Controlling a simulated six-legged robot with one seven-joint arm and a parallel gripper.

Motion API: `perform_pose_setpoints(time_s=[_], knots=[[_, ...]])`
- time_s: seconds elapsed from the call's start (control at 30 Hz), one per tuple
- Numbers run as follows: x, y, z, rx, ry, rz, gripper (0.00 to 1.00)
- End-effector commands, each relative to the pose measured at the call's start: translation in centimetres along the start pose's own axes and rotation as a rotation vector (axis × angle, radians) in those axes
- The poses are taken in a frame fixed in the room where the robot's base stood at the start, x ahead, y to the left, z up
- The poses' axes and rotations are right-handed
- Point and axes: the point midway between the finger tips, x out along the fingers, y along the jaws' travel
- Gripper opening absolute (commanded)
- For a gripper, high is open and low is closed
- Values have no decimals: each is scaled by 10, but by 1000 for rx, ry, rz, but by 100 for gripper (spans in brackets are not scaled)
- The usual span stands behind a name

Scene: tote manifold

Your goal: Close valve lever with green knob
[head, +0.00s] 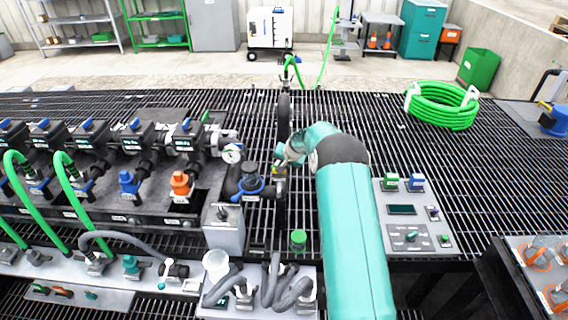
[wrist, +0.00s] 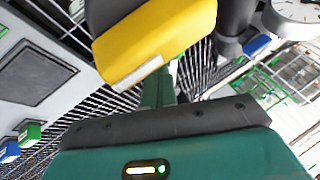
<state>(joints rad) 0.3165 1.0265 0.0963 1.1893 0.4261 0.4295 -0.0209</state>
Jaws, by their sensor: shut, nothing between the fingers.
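A green round knob (head: 298,240) stands at the near edge of the grating, left of my arm. A lever under it is hard to make out, so its angle cannot be told. My gripper (head: 280,169) is shut and empty, beside the black pipework, above and beyond the green knob. In the wrist view, my teal gripper (wrist: 161,88) points toward a yellow block (wrist: 155,40) that hides much of what lies ahead. I cannot tell whether they touch. The green knob does not clearly show in the wrist view.
A row of black valves (head: 135,145) with blue knobs and an orange knob (head: 180,184) fills the left. A pressure gauge (head: 232,154) stands near my gripper. A control box (head: 422,238) lies right of my arm. A green hose coil (head: 441,105) lies farther right. Grating between is clear.

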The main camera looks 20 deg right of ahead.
Motion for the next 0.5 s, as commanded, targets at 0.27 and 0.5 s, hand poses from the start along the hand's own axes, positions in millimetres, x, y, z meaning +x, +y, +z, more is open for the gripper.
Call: perform_pose_setpoints(time_s=[0.27, 0.5], knots=[[2, -5, 2, -2, -1, 0, 0], [5, -14, 5, -2, -1, 0, 0]])
